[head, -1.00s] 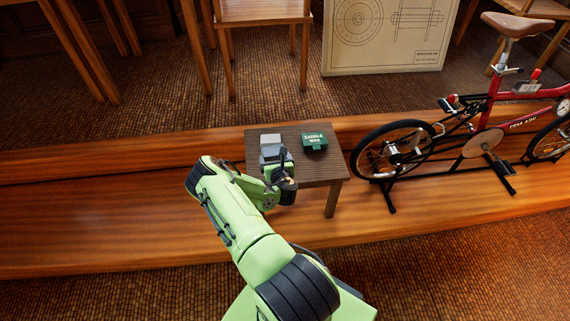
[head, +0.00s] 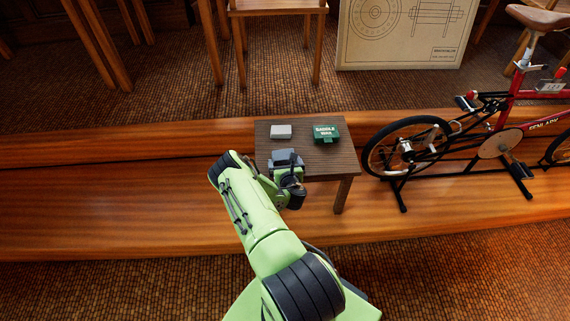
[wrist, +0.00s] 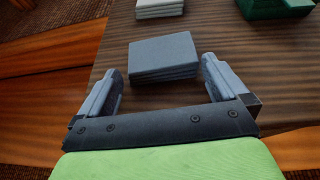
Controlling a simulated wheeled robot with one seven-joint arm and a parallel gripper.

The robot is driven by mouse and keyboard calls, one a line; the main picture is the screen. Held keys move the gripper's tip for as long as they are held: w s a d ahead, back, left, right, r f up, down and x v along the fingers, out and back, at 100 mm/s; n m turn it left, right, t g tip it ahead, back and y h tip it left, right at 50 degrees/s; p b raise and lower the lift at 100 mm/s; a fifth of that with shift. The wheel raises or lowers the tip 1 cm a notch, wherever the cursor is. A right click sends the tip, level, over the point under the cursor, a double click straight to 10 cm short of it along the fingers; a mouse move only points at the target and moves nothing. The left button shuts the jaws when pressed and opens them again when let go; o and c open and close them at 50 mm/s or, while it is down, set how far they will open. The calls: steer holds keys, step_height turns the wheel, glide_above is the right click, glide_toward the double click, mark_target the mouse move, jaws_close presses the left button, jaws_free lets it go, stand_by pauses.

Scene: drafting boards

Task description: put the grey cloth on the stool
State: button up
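The grey cloth (wrist: 163,56) is a folded blue-grey stack, lying flat on the dark wooden top of the stool (wrist: 240,95). In the head view the cloth (head: 287,155) is near the stool's front left part (head: 330,165), partly hidden by my gripper (head: 290,175). In the wrist view my gripper (wrist: 163,80) is open, with one finger on each side of the cloth's near end. Gaps show between the cloth and both fingers, so nothing is held.
A paler folded stack (head: 281,131) lies behind the cloth on the stool. A green saddle wax box (head: 326,133) stands to its right. A red bicycle (head: 500,135) on a stand is right of the stool. Wooden platform (head: 120,210) is clear at left.

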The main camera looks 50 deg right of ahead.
steer(key=shift+r, duration=0.2)
steer(key=shift+s+a+r, duration=0.1)
steer(key=shift+s+a, duration=0.05)
steer(key=shift+s, duration=0.15)
steer(key=p+v, duration=0.6)
steer(key=v, duration=0.4)
steer(key=w+d+r+m+g, duration=0.1)
steer(key=w+d+r+m, duration=0.2)
steer(key=r, duration=0.5)
steer(key=w+d+r+m+g, duration=0.1)
steer(key=w+r+m, duration=0.35)
steer(key=r, duration=0.25)
steer(key=w+a+r+m+y, duration=0.1)
steer(key=a+r+m, duration=0.4)
steer(key=r, duration=0.2)
steer(key=w+a+r+m, duration=0.2)
steer(key=a+r+m, duration=0.2)
steer(key=r, duration=0.4)
steer(key=s+a+r+m+y, duration=0.25)
steer(key=a+r, duration=0.25)
steer(key=a, duration=0.3)
steer(key=s+a+r+m+y, duration=0.2)
steer(key=s+a+r+m, duration=0.15)
steer(key=a, duration=0.45)
steer(key=s+a+r+m+g+y, duration=0.2)
steer(key=s+a+r+m+y, duration=0.1)
steer(key=s+a, duration=0.9)
steer(key=s+m+y, duration=0.1)
steer(key=s, duration=0.1)
steer(key=shift+s+a, duration=0.25)
